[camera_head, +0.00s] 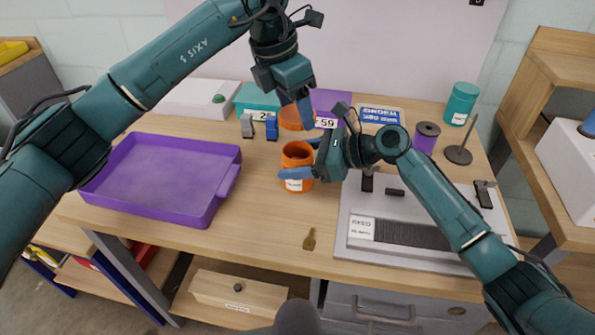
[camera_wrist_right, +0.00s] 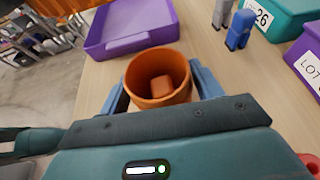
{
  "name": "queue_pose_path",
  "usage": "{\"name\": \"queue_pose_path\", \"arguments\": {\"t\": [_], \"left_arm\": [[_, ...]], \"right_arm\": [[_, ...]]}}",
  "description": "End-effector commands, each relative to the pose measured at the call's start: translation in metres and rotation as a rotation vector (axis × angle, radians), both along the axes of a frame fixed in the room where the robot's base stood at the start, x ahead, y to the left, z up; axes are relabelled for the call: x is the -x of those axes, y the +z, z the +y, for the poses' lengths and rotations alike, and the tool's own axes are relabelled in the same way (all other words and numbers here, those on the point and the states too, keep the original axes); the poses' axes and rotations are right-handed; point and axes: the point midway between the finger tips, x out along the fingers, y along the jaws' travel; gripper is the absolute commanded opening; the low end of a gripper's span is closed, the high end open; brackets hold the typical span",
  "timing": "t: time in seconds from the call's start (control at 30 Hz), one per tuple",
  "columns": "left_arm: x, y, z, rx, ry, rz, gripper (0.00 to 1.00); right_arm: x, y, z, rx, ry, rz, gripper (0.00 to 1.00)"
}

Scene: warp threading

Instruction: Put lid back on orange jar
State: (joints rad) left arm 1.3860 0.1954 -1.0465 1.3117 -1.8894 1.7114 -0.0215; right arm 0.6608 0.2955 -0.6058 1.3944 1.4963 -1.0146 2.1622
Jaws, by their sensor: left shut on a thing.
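The orange jar (camera_head: 296,160) stands upright and uncovered on the table, a pale label on its front. The right wrist view looks into its open mouth (camera_wrist_right: 158,72), where a small orange-brown block (camera_wrist_right: 161,86) shows. My right gripper (camera_head: 305,160) has its blue fingers on opposite sides of the jar, close against its wall. My left gripper (camera_head: 304,108) is shut on the round orange lid (camera_head: 290,118), which appears behind and above the jar, apart from it. Part of the lid is hidden by the finger.
A purple tray (camera_head: 165,178) lies left of the jar. Grey (camera_head: 247,126) and blue (camera_head: 271,128) small items and teal (camera_head: 255,99) and purple (camera_head: 335,98) bins stand behind. A grey board (camera_head: 350,235) lies right, and a small brown tool (camera_head: 309,239) in front.

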Motion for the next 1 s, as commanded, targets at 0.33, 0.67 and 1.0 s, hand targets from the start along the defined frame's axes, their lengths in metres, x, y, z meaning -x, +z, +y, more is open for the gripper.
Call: {"name": "queue_pose_path", "arguments": {"t": [0.33,0.67,1.0], "left_arm": [[0.000,0.000,0.000,0.000,0.000,0.000,0.39],[0.000,-0.006,0.000,0.000,0.001,0.002,0.39],[0.000,-0.049,0.000,0.006,0.000,-0.004,0.39]], "right_arm": [[0.000,0.000,0.000,0.000,0.000,0.000,0.36],[0.000,-0.001,0.000,0.001,0.000,0.000,0.19],[0.000,0.000,0.000,0.001,0.000,0.000,0.19]]}}
